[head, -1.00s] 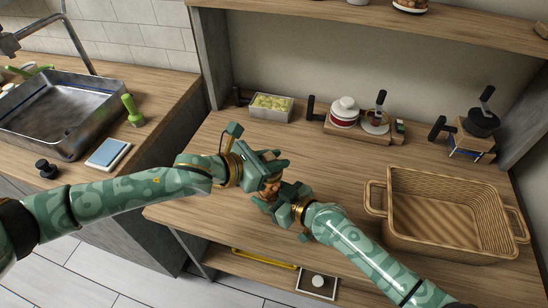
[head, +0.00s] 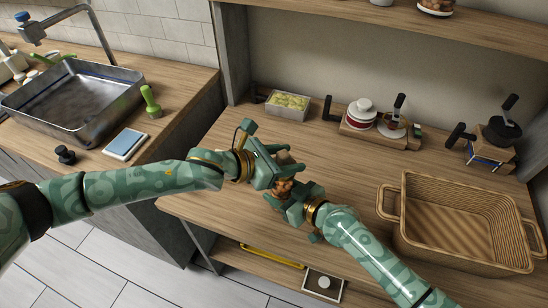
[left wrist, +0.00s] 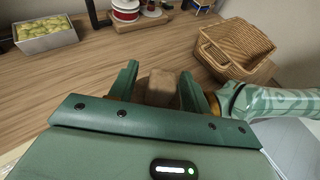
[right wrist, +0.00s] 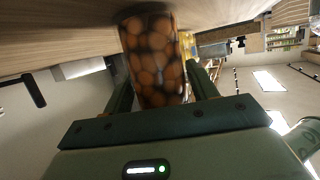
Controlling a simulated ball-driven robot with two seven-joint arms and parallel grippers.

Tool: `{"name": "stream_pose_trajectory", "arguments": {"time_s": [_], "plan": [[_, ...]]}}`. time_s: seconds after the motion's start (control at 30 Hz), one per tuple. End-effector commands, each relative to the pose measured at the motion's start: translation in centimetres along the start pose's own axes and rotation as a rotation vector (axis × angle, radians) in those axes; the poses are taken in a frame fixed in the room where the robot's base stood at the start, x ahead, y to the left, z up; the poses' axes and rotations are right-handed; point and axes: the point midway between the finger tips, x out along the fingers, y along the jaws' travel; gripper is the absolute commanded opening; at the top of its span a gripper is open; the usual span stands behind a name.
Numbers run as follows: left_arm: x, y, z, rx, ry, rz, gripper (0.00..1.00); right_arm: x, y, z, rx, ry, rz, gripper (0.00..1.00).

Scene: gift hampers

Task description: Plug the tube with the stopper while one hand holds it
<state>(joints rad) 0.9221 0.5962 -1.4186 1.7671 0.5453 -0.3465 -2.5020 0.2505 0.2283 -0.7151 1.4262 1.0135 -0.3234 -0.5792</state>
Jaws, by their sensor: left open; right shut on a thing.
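The clear tube (right wrist: 155,55) is filled with round brown balls. My right gripper (head: 285,196) is shut on it, and its fingers flank the tube in the right wrist view. In the head view only a small brown part of the tube (head: 284,185) shows between my two grippers. The stopper (left wrist: 160,86), a light brown cork-like block, shows between the fingers of my left gripper (left wrist: 157,82) in the left wrist view. My left gripper is open around it, close above the right gripper. How deep the stopper sits in the tube is hidden.
A wicker basket (head: 395,222) stands on the counter to the right. At the back are a metal tin of pale green pieces (head: 288,104), ribbon spools (head: 362,113) on a wooden stand and a dark-handled tool (head: 503,128). A sink (head: 75,97) is at left. The counter's middle is clear.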

Motion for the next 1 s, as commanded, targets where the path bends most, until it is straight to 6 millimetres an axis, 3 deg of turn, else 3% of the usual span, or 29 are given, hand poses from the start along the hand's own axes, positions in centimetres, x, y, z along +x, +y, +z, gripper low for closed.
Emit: {"name": "stream_pose_trajectory", "arguments": {"time_s": [0.43,0.6,0.8,0.83,0.9,1.0], "plan": [[-9.4,0.1,-0.1,0.001,0.002,0.002,0.48,0.0,0.0,0.1,0.0,-0.002,0.0,0.43],[-11.1,0.1,-0.1,0.0,0.002,0.001,0.48,0.0,0.0,0.1,0.0,-0.002,0.0,0.43],[-11.4,0.0,-0.1,0.0,0.001,0.0,0.48,0.0,0.0,0.1,0.0,-0.002,0.0,0.43],[-11.4,0.0,-0.1,0.0,0.001,0.0,0.48,0.0,0.0,0.1,0.0,-0.002,0.0,0.63],[-11.4,0.0,-0.1,0.0,0.001,0.0,0.48,0.0,0.0,0.1,0.0,-0.002,0.0,0.83],[-11.4,0.0,-0.1,0.0,0.001,0.0,0.48,0.0,0.0,0.1,0.0,-0.002,0.0,0.83]]}}
